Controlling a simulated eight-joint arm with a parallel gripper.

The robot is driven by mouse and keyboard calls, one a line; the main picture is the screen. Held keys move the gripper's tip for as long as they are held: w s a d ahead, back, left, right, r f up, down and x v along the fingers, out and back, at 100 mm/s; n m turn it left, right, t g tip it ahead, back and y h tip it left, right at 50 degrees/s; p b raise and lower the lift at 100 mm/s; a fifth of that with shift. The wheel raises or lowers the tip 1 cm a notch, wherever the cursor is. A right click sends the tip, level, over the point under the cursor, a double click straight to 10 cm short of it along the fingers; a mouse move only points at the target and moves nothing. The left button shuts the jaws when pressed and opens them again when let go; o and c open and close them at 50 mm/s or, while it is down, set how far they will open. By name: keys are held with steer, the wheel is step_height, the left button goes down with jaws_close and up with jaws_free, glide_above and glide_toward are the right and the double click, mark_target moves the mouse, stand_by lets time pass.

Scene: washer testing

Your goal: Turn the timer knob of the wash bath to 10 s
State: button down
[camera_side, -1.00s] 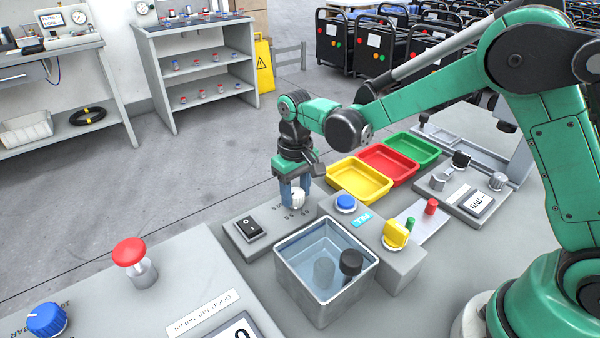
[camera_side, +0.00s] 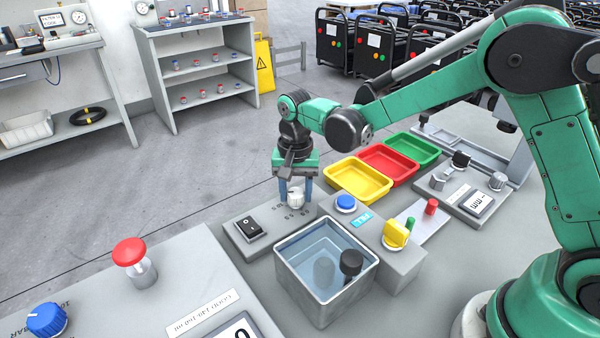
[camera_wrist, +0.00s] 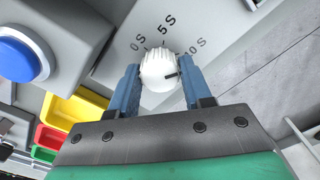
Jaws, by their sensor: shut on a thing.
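The white timer knob (camera_wrist: 159,72) sits on the grey panel of the wash bath (camera_side: 322,270). My gripper (camera_side: 296,190) points down over it, and its two blue fingers close on the knob from both sides. In the wrist view my gripper (camera_wrist: 157,88) holds the knob between the fingertips. The marks 0 S, 5 S and 10 S (camera_wrist: 195,48) are printed in an arc around the knob. A dark pointer line on the knob's face lies toward its right side, roughly on the 10 S side; exact alignment is hard to tell.
A black rocker switch (camera_side: 250,229) is left of the knob and a blue button (camera_side: 346,203) right of it. The open water bath holds a black-topped part (camera_side: 351,263). A yellow knob (camera_side: 396,235) and yellow, red and green trays (camera_side: 359,180) lie further right.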

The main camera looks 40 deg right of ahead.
mark_target(298, 192)
stand_by(0.4)
steer(key=shift+c, duration=1.8)
jaws_free()
steer(key=shift+r, duration=2.85)
steer(key=shift+s+d+r, duration=0.1)
steer(key=shift+s+r, duration=0.1)
steer(key=shift+r, duration=0.05)
steer(key=s+d+r+n+t, duration=0.2)
steer(key=s+n+t, duration=0.1)
steer(key=s, duration=0.3)
steer(key=s+d+r+n+t, duration=0.2)
steer(key=s+d+n+t, duration=0.1)
steer(key=s, duration=0.3)
steer(key=shift+d+r+n+t, duration=0.2)
steer(key=shift+n+t, duration=0.4)
steer(key=shift+n, duration=0.3)
